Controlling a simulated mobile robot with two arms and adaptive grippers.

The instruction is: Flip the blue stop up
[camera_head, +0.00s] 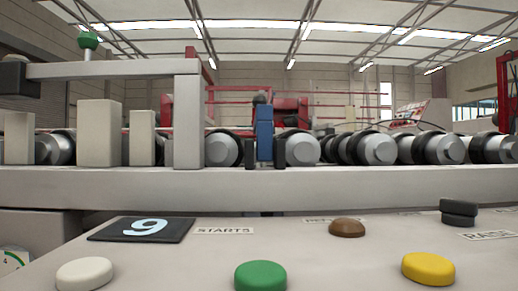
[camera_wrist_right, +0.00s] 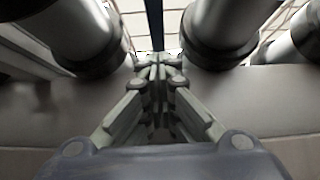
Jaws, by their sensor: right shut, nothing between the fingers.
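The blue stop (camera_head: 264,133) stands upright between two rollers behind the front rail, with a grey rounded piece at its top and black blocks at its sides. My right gripper (camera_wrist_right: 155,62) shows in the right wrist view. Its fingers are shut together and empty, with the tips between two rollers. A narrow dark bar lies just beyond the tips; it may be the stop, and I cannot tell whether they touch. In the head view I cannot make out the right gripper clearly. My left gripper is not in view.
The long pale rail (camera_head: 350,187) crosses in front of the rollers (camera_head: 377,149). A grey arm with a green knob (camera_head: 88,40) stands at left.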

